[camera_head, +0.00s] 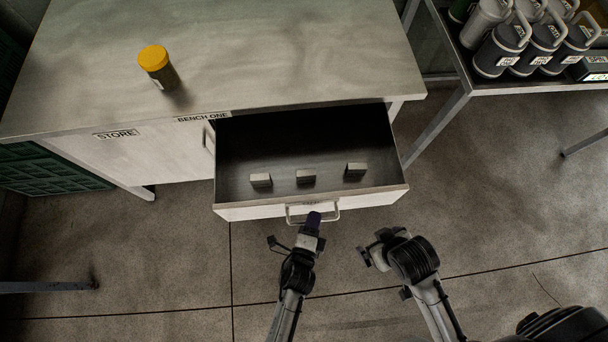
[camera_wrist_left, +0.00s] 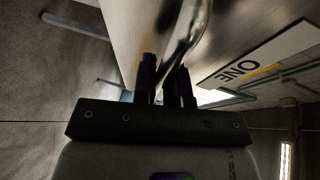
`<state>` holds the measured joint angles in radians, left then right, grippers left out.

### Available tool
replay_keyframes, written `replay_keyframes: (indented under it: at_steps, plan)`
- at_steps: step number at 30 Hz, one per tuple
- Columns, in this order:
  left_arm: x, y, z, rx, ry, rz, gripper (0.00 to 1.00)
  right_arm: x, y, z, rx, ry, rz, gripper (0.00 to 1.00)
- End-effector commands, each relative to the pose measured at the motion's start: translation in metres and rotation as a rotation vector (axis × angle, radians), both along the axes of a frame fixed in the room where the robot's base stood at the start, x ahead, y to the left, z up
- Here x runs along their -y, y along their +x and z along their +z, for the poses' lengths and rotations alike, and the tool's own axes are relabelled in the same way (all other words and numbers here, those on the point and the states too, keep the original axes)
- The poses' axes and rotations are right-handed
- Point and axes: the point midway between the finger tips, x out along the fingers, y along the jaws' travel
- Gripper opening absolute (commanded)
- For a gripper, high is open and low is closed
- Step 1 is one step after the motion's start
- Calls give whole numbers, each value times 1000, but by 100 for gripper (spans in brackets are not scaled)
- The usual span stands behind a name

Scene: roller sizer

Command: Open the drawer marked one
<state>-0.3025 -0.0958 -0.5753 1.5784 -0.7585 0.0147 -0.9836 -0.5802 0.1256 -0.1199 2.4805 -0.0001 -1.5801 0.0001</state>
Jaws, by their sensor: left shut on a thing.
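The drawer (camera_head: 236,213) in the bench is pulled well out, and its dark inside shows in the head view. Three small grey blocks, one of them in the middle (camera_head: 306,177), lie in it near the front. My left gripper (camera_head: 313,219) is shut on the bar handle (camera_head: 290,215) at the drawer front. In the left wrist view the handle (camera_wrist_left: 190,38) runs between the two dark fingers (camera_wrist_left: 166,82). A label reading ONE (camera_wrist_left: 240,70) shows on a pale panel there. My right gripper (camera_head: 372,252) hangs in front of the drawer's right part, apart from it; its jaws are unclear.
The bench top (camera_head: 290,50) holds a yellow-lidded jar (camera_head: 155,66). A door marked STORE (camera_head: 116,134) is left of the drawer. A rack (camera_head: 470,85) with several dark canisters stands at the right. The floor (camera_head: 490,190) at the right is clear.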

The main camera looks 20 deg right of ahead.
Motion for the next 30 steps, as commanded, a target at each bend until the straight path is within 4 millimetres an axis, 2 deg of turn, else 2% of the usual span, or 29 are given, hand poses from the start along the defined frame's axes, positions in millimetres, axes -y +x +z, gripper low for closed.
replay_keyframes:
  at_steps: [15, 16, 23, 30]
  plan:
    - [3, -7, 2, 4, -3, -15, 0, -3, 0, 2, -2, 10, -6, 100]
    - [3, -7, 2, 4, -3, -15, 14, -3, 0, 2, -2, 10, -6, 100]
    - [3, -7, 1, 1, -2, -14, 37, -3, 0, 1, -1, 9, -5, 100]
    - [2, -7, 0, 1, -1, -13, 37, -1, 0, 2, -2, 4, -2, 100]
